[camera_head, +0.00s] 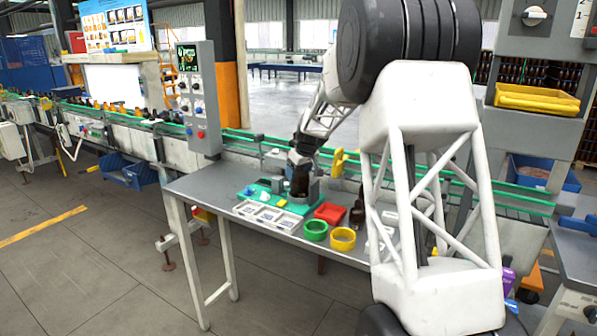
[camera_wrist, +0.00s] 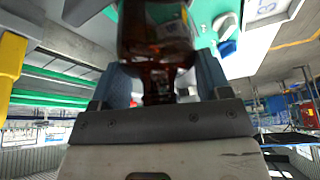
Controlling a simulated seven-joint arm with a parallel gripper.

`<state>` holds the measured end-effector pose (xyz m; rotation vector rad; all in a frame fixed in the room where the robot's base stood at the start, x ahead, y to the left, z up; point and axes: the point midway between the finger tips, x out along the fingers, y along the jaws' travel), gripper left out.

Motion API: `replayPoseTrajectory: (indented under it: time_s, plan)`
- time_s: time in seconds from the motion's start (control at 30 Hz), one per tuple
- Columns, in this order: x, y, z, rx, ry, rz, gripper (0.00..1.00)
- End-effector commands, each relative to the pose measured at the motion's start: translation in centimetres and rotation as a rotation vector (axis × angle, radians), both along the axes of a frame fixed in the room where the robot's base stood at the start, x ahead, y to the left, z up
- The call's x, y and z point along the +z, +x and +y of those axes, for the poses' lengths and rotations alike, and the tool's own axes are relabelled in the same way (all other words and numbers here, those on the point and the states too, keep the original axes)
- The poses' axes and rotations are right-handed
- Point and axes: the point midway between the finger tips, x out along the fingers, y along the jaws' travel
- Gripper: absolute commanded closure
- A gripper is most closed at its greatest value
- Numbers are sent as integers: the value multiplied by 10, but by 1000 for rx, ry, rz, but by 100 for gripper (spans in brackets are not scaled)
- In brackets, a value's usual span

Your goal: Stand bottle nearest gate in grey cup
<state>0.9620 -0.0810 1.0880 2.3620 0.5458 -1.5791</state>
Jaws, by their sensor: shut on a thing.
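My gripper (camera_head: 302,160) is over the green mat (camera_head: 245,210) on the table, shut on an amber bottle (camera_head: 300,184). In the wrist view the bottle (camera_wrist: 155,40) sits between the two blue-grey fingers, held at its narrow neck, with its body pointing away from the gripper. A grey cup-like shape (camera_head: 314,190) shows beside and partly behind the bottle's lower part. I cannot tell whether the bottle's base is inside it or touching it. A second dark amber bottle (camera_head: 357,213) stands on the table to the right.
A red tray (camera_head: 330,213), a green cup (camera_head: 315,231) and a yellow cup (camera_head: 342,239) stand near the table's front edge. White-framed cards (camera_head: 268,216) lie at the mat's front. A yellow upright piece (camera_head: 338,163) stands behind, by the conveyor rail. The table's left end is clear.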

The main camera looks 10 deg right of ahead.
Motion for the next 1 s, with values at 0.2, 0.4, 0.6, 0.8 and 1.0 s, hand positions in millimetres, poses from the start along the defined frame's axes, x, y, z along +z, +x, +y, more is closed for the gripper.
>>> replayPoseTrajectory:
  time_s: [0.2, 0.4, 0.6, 0.8, 1.0]
  plan:
    - [-1, 0, 0, 0, 0, 0, 4]
    - [-1, 0, 0, 0, 0, 0, 4]
    - [2, 0, 0, 0, 0, -1, 4]
    - [13, -4, -2, 0, 0, -1, 4]
    - [35, -12, -6, 0, 0, -2, 4]
